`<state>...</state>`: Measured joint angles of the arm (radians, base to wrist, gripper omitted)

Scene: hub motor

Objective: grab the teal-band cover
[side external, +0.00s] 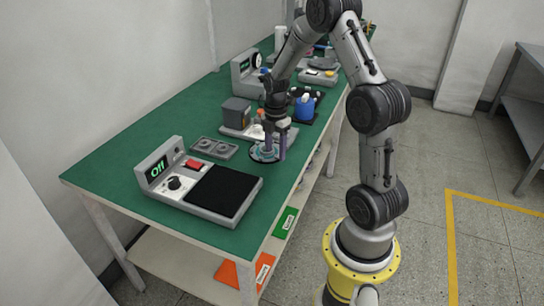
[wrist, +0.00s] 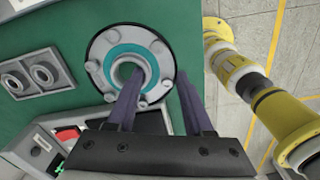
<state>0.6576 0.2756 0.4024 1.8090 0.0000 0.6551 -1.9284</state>
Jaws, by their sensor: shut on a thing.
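The teal-band cover (wrist: 112,56) is a round grey disc with bolts around its rim, a teal ring and an open centre. It lies flat at the table's right edge in the side view (side external: 256,155). My gripper (wrist: 160,76) is shut on the cover's right side. One finger reaches to the central hole and the other is outside the rim. In the side view my gripper (side external: 275,153) points down at the cover. The fingertips' exact contact is partly hidden.
On the green table (side external: 118,168), a device with an "Off" display (side external: 158,169) and black pad stands in front. A grey two-socket tray (side external: 214,148) is left of the cover. A dark grey box (side external: 236,112) and blue container (side external: 304,107) stand behind. The floor is to the right.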

